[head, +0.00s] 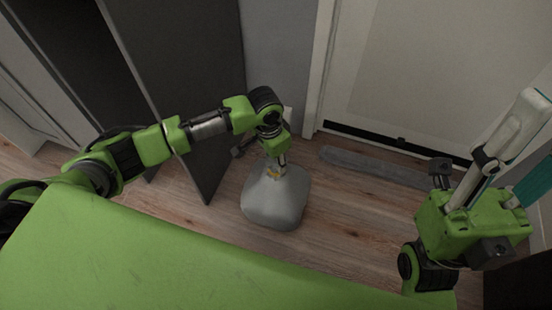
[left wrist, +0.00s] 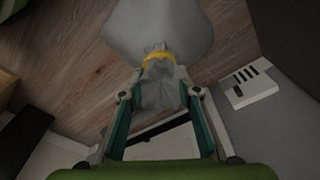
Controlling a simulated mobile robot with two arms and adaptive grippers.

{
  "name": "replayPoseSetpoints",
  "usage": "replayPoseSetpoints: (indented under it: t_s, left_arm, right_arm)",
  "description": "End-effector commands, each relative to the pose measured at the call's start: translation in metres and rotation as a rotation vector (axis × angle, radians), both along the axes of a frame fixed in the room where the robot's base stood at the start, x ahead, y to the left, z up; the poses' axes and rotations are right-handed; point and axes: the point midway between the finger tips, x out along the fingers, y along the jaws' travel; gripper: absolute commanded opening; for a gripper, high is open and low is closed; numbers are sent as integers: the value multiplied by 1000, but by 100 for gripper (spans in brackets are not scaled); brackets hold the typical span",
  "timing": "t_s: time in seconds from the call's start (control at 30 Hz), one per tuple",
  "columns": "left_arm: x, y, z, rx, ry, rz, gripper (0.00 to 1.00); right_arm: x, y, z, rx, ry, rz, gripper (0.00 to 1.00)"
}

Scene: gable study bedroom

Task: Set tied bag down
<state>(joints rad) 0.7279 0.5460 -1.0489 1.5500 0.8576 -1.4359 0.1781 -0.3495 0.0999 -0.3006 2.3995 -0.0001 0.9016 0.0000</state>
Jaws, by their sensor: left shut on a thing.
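The tied bag (head: 275,203) is grey, with a full rounded body and a yellow tie (left wrist: 158,58) around its neck. My left gripper (head: 277,168) is above it, shut on the gathered neck; in the left wrist view the teal fingers (left wrist: 160,97) have the grey bunched top between them. The bag hangs upright below the gripper, at or close to the wooden floor; I cannot tell whether its base touches. My right gripper (head: 528,145) is at the right edge of the head view, fingers apart and empty, with one finger partly cut off by the frame.
A dark upright panel (head: 183,85) stands left of the bag. A pale door (head: 430,65) is behind, with a grey strip (head: 375,167) lying on the floor before it. Wooden floor (head: 345,220) is clear right of the bag. A white slotted piece (left wrist: 245,85) shows near the wall.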

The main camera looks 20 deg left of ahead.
Motion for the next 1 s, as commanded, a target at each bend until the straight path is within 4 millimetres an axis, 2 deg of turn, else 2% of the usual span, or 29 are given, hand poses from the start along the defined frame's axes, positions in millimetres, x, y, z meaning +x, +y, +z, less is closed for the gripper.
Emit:
replayPoseSetpoints:
  t_s: [0.4,0.43,0.5,0.87,1.0]
  left_arm:
    - [2,-1,0,-4,-7,0,0]
    - [1,0,-2,0,-2,1,36]
    - [1,0,-3,0,-2,0,47]
    - [1,0,-1,-1,-3,0,47]
    - [0,1,18,-2,-3,0,47]
  right_arm:
    - [0,0,1,0,1,0,40]
    - [0,0,0,-1,2,0,40]
    - [0,0,0,-1,2,0,40]
    - [0,0,-2,-1,2,0,40]
    - [1,0,9,-1,3,0,40]
